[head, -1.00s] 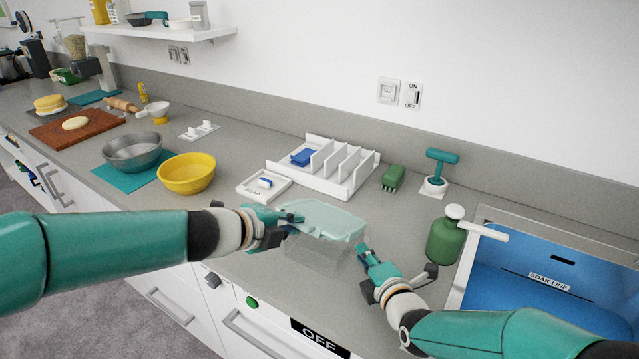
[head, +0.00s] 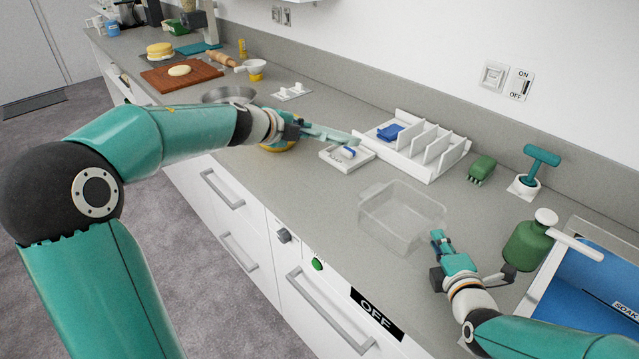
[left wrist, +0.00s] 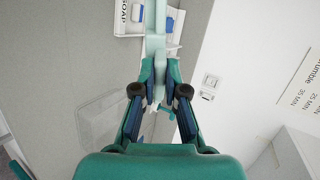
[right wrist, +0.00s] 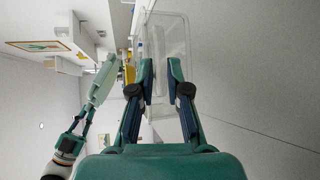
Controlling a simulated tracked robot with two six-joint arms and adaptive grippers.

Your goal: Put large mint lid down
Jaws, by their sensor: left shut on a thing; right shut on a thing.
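The large mint lid (head: 328,133) is a pale mint slab, seen almost edge-on in the head view. My left gripper (head: 298,130) is shut on its edge and holds it up, left of and above the clear container. The lid also fills the upper middle of the left wrist view (left wrist: 155,42) and shows at left in the right wrist view (right wrist: 104,80). The clear container (head: 398,216) stands on the counter with its top open. My right gripper (head: 438,238) is shut on its right wall, also seen in the right wrist view (right wrist: 178,28).
A white soap tray (head: 336,164) and a white divided rack (head: 448,165) stand behind the container. A yellow bowl (head: 278,147) is partly hidden under my left gripper. A green bottle (head: 528,246) and blue sink (head: 575,310) are at right. Bare counter (head: 290,185) lies left of the container.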

